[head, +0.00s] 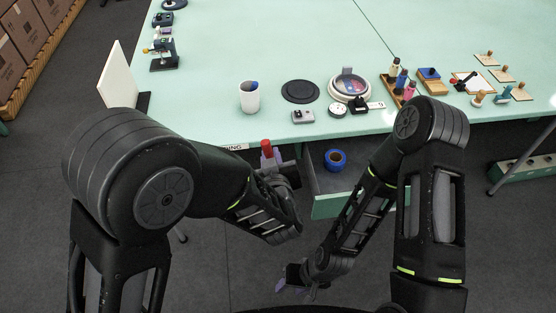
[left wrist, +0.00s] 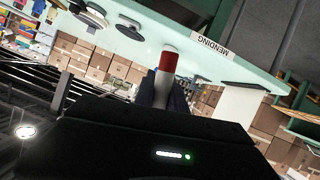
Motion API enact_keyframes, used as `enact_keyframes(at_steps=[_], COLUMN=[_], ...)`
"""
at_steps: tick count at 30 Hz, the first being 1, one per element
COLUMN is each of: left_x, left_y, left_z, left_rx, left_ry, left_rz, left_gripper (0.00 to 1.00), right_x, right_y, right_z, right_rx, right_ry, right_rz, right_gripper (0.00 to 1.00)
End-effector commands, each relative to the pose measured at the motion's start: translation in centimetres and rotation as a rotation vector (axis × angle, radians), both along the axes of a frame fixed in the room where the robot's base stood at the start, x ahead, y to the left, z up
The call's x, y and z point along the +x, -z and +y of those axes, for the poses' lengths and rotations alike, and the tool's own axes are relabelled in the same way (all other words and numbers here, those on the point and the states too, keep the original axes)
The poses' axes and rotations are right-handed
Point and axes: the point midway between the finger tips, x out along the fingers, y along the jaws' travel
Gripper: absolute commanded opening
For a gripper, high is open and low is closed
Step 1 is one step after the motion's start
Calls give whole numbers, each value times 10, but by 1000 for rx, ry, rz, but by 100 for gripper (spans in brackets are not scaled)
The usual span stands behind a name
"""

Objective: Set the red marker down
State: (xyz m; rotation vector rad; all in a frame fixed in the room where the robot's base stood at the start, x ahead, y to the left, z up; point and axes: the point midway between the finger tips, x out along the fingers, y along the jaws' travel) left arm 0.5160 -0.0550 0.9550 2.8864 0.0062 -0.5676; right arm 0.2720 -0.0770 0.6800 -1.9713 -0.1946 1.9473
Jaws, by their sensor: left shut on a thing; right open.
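The red marker (head: 267,148) stands up out of my left gripper (head: 270,162), in front of the table's near edge. In the left wrist view the marker shows a red end (left wrist: 170,62) and a pale body, with a dark finger beside it. My left gripper is shut on it. My right gripper (head: 290,287) is low in front of the table, open and empty, partly hidden. A white cup (head: 249,98) with something blue inside stands on the pale green table (head: 215,75), near the front edge.
An open drawer (head: 320,203) under the table holds a blue tape roll (head: 336,159). A black disc (head: 300,91), a round tin (head: 350,86) and small devices stand right of the cup. A white panel (head: 118,75) stands at left. The table's middle is clear.

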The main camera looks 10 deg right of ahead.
Motion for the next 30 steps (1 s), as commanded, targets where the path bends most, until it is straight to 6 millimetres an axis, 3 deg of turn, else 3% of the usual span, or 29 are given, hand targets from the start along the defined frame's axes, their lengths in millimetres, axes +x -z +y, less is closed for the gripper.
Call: enact_keyframes(at_steps=[5,9,15,18,21,28,30], left_x=[44,76,92,91,91,91,91], left_y=[-19,-32,-41,-42,-43,-43,-43], left_z=[53,121,216,242,253,254,254], left_rx=[-5,-4,-1,-1,-1,-1,-1], left_ry=[-13,-21,-37,-40,-39,-38,-37], left_rz=[-3,-1,0,1,0,0,-1], left_gripper=[0,0,0,0,0,0,0], right_x=[0,0,0,0,0,0,0], right_y=[0,0,0,0,0,0,0], right_z=[0,0,0,0,0,0,0], right_rx=[0,0,0,0,0,0,0], right_ry=[0,0,0,0,0,0,0], right_rz=[0,-1,-1,-1,-1,-1,-1], right_gripper=[44,44,44,44,44,44,40])
